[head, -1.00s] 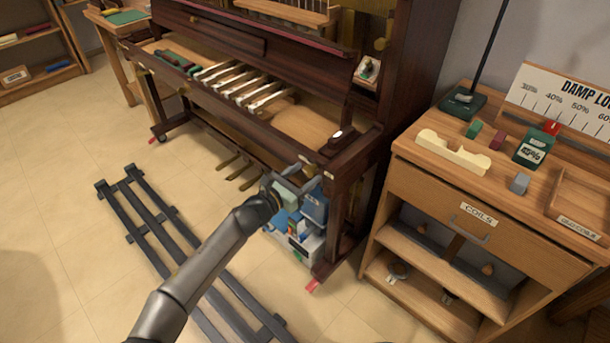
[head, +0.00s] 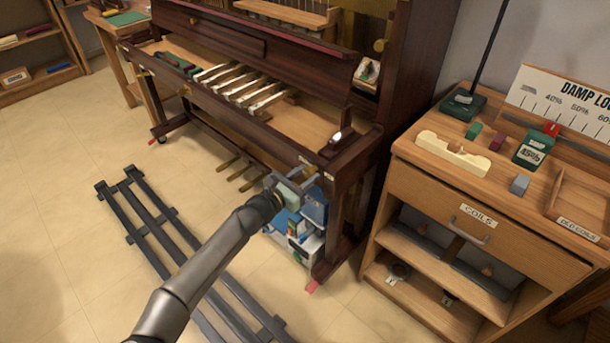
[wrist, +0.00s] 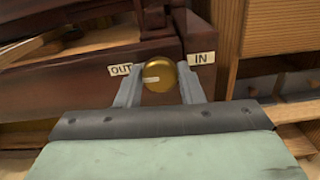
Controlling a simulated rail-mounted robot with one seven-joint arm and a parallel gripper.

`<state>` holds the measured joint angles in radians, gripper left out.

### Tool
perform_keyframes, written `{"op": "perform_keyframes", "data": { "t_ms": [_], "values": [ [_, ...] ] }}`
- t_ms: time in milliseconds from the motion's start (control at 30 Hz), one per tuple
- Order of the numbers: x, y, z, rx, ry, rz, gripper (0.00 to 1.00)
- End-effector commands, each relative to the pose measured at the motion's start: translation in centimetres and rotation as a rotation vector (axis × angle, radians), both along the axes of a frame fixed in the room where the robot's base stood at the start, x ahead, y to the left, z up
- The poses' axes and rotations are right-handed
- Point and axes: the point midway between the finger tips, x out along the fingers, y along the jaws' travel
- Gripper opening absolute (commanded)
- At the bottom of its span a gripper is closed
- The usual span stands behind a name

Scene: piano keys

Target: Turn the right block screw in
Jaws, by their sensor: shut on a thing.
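The right block screw is a round brass knob (wrist: 160,77) with a pale pointer mark that points left, towards the "OUT" label (wrist: 121,70). It sits in the dark wooden front below the right block (head: 338,142). The "IN" label (wrist: 201,58) is on its right. My gripper (wrist: 158,88) is shut on the knob, one finger at each side. In the head view my gripper (head: 298,176) is at the piano's right front corner, and the knob is hidden there.
A wooden cabinet (head: 480,225) with a "COILS" drawer stands close on the right. The piano's leg (head: 337,230) and several boxes (head: 300,235) are below and beside my gripper. A dark slatted rack (head: 150,225) lies on the floor at left.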

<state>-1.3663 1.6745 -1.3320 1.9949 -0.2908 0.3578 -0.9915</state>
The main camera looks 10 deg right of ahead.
Motion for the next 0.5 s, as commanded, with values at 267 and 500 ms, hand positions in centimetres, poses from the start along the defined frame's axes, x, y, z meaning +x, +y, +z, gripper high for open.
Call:
{"op": "perform_keyframes", "data": {
  "t_ms": [267,500],
  "values": [
    [0.0,0.04,-0.01,0.111,-0.161,0.001,0.12],
    [0.0,0.05,-0.08,0.239,-0.349,0.0,0.12]
  ]
}}
